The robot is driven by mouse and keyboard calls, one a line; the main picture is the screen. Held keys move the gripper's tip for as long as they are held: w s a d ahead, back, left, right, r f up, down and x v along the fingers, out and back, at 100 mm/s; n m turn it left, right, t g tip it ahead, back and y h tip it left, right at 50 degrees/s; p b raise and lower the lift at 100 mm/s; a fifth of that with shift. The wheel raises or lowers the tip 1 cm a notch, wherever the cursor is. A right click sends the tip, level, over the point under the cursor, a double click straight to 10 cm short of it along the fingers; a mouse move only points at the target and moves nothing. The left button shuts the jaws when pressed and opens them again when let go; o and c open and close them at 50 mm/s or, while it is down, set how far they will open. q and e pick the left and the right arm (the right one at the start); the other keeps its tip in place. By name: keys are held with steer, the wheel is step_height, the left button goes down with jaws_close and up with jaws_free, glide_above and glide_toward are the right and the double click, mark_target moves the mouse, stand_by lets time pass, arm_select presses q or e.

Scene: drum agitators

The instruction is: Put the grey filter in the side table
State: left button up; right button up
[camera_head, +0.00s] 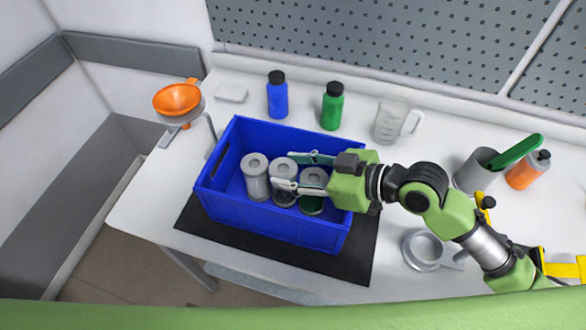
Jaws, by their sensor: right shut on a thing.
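A blue crate (225,204) holds a row of filters. The left grey filter (256,184) stands upright and clear of my fingers. The middle grey filter (281,165) is between the fingertips of my right gripper (285,171), which is shut on it inside the crate. It is upright and partly hidden by a finger. The right filter (312,205) has a green lower part and stands partly under the gripper. My left gripper is not in view. I cannot tell any separate side table apart from the white table (150,205).
The crate stands on a black mat (350,262). Behind it are a blue bottle (277,99), a green bottle (332,110) and a clear jug (393,122). An orange funnel (177,99) is at the left. A grey ring (423,250) and an orange bottle (525,172) are at the right.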

steer(key=shift+f, duration=0.3)
steer(key=shift+f, duration=0.15)
steer(key=o, duration=1.4)
steer(key=shift+o, duration=0.2)
